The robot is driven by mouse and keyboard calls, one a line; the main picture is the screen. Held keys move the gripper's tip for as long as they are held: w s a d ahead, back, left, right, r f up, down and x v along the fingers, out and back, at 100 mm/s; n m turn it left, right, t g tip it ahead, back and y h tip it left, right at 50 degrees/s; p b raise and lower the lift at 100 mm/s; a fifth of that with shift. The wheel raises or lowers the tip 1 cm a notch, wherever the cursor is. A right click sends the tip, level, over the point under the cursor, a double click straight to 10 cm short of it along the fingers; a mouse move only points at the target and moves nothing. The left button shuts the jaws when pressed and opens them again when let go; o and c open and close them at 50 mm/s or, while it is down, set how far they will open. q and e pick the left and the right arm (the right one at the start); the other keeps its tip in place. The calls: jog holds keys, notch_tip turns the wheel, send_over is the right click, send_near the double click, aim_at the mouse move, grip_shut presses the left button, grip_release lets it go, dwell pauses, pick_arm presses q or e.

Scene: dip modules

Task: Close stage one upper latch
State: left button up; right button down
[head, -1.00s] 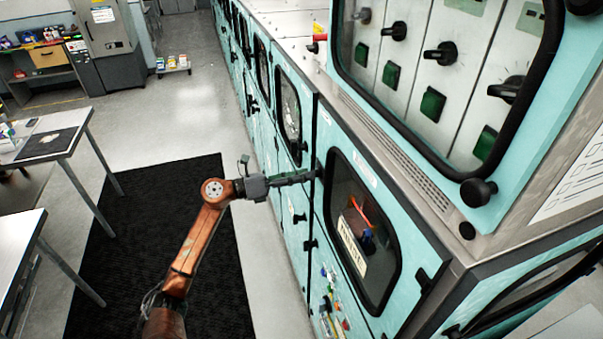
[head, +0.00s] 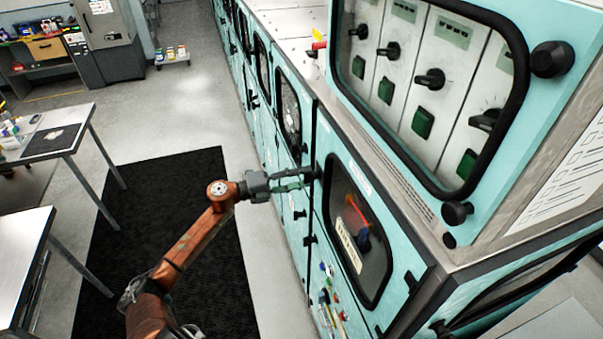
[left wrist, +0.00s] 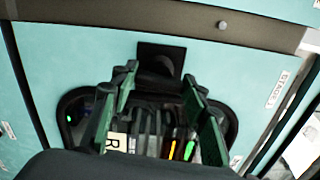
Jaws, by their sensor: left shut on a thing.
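The upper latch (head: 318,170) is a dark fitting at the upper left edge of a teal cabinet door with a rounded window (head: 372,262). In the left wrist view it is a black block (left wrist: 160,52) above the window. My left gripper (head: 308,176) reaches the door from the left. Its two green-edged fingers (left wrist: 160,74) are on either side of the latch, shut on it. The fingers partly hide the latch, so its exact angle is unclear. A label starting "STAGE" (left wrist: 276,89) is on the teal panel. My right gripper is out of view.
A lower dark latch (head: 308,240) is on the same door edge. A large framed window with black knobs (head: 430,79) rises above at the right. Metal tables (head: 22,252) stand at the left. A black mat (head: 160,240) covers open floor beside the cabinets.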

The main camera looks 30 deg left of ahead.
pick_arm(q)
jog(key=shift+a+r+n+p, duration=0.1)
jog(key=shift+n+p, duration=0.35)
jog(key=shift+n, duration=0.35)
jog(key=shift+o, duration=0.2)
jog(key=shift+c, duration=0.2)
jog(key=o, duration=1.2)
jog(key=shift+c, duration=0.2)
jog(key=v, duration=1.2)
